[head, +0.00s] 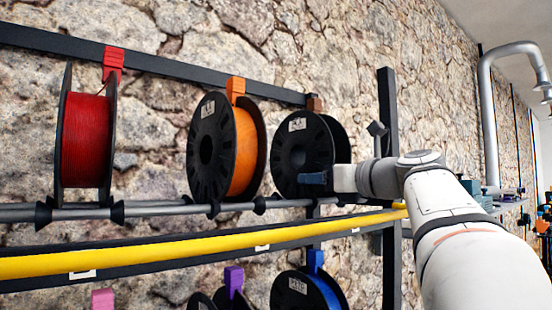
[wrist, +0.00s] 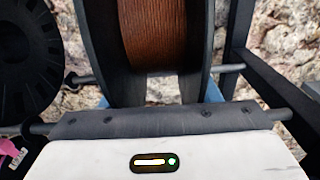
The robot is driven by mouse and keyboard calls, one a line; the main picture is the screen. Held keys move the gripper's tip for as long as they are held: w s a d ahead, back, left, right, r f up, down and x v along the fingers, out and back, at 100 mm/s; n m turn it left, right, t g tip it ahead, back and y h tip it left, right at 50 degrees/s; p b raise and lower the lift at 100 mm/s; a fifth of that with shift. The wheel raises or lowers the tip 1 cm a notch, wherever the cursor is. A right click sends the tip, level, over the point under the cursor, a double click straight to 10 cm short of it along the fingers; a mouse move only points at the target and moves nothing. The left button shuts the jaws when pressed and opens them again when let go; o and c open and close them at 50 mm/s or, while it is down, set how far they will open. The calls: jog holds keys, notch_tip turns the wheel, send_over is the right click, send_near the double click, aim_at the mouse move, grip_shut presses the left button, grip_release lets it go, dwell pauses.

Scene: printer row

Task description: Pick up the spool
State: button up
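The spool in front of my gripper has black flanges and brown filament in the wrist view (wrist: 152,35). In the head view it is the rightmost spool of the upper row (head: 297,150), mostly its black face with a white label. It sits upright at the rods. My gripper (head: 315,178) is at its lower part, with one dark blue finger across the near flange. In the wrist view the blue fingertips of my gripper (wrist: 158,97) show as small bits either side of the spool's bottom. The fingers are apart; contact with the flanges cannot be told.
An orange spool (head: 243,150) and a red spool (head: 86,140) stand left in the same row on grey rods (head: 155,211). A yellow bar (head: 170,250) runs below, above a lower row with a blue spool (head: 322,290). A dark post (head: 388,120) stands right.

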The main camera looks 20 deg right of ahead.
jog(key=c, duration=0.8)
jog(key=shift+r, duration=0.15)
